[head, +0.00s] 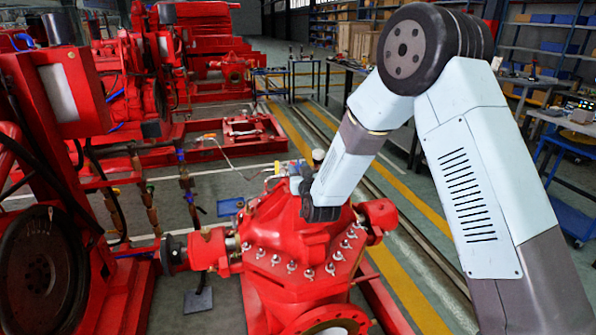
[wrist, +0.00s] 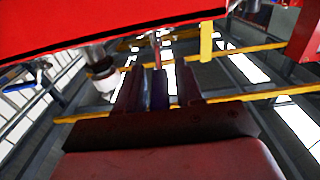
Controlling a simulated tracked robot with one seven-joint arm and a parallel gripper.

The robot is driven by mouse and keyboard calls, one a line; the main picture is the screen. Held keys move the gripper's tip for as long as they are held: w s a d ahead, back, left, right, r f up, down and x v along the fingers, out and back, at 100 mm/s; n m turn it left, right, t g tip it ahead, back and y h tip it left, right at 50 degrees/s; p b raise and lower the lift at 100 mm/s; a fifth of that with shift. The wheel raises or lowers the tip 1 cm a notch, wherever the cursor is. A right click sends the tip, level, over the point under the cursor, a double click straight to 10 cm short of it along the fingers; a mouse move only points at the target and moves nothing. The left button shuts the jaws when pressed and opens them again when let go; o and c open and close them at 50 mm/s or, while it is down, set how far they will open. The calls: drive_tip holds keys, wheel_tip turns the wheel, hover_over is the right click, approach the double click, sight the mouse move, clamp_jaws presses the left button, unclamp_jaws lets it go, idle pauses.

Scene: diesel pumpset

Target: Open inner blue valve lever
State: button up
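In the wrist view a narrow dark-blue piece (wrist: 159,88), likely a blue lever, shows in the gap between the two dark fingers of my gripper (wrist: 160,85). The fingers are apart; I cannot tell whether they touch it. A thin reddish-grey rod (wrist: 157,50) rises beyond it. Another blue lever-like part (wrist: 40,72) shows at the left of the wrist view. In the head view my arm reaches down behind the top of the red pump (head: 300,235); its fingertips are hidden there. Small blue handles (head: 180,156) sit on pipework left of the pump.
A large red surface (wrist: 100,22) fills the upper left of the wrist view, close to my gripper, with a pale cylindrical fitting (wrist: 101,72) under it. Yellow rails (wrist: 240,97) cross behind. A dark flywheel (head: 42,270) stands at the left; the yellow-striped floor (head: 400,290) is clear on the right.

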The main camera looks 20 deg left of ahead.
clamp_jaws()
